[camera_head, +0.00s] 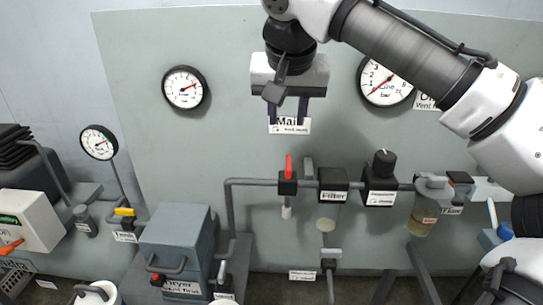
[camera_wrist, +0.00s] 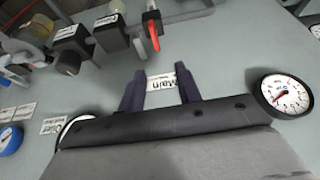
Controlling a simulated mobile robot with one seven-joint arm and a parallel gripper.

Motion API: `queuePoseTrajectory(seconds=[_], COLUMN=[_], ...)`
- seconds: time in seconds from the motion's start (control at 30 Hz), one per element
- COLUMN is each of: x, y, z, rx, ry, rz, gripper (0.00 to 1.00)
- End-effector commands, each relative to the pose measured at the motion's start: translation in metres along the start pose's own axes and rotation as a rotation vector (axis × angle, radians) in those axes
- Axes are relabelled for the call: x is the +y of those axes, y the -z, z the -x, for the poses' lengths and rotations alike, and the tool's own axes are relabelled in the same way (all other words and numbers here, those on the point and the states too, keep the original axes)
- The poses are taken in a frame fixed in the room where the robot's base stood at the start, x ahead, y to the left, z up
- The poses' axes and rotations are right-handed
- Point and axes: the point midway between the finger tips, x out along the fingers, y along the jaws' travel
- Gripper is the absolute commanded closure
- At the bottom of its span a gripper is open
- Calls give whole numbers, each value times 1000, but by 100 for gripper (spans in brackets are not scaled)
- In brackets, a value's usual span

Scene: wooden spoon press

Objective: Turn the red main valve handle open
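The red main valve handle (camera_head: 289,165) points up from a black valve body (camera_head: 288,186) on the grey pipe. In the wrist view the red handle (camera_wrist: 154,36) shows at the top, beyond my fingertips. My gripper (camera_head: 288,112) is above the handle in the head view, in front of the "Main" label (camera_head: 290,127). Its two dark fingers are apart with nothing between them, and it does not touch the handle. In the wrist view my gripper (camera_wrist: 160,80) has the "Main" label (camera_wrist: 161,83) showing between its fingers.
A grey pipe (camera_head: 255,182) carries a filter block (camera_head: 333,184) and a black-knobbed regulator (camera_head: 381,178) right of the valve. Gauges (camera_head: 185,88) and (camera_head: 386,82) flank my gripper on the panel. A grey dryer box (camera_head: 174,243) stands lower left. The panel between gripper and handle looks clear.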

Motion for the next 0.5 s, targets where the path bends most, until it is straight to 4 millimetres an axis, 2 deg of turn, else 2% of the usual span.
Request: queuePoseTrajectory(seconds=[0.03, 0.13, 0.23, 0.5], x=[6, 9, 9, 10], y=[-2, -4, -4, -6], z=[1, -3, -14, -70], rx=[-15, -28, -28, -27], ry=[-18, -26, -25, -24], rz=[-20, -29, -28, -25], gripper=[66, 66, 66, 66])
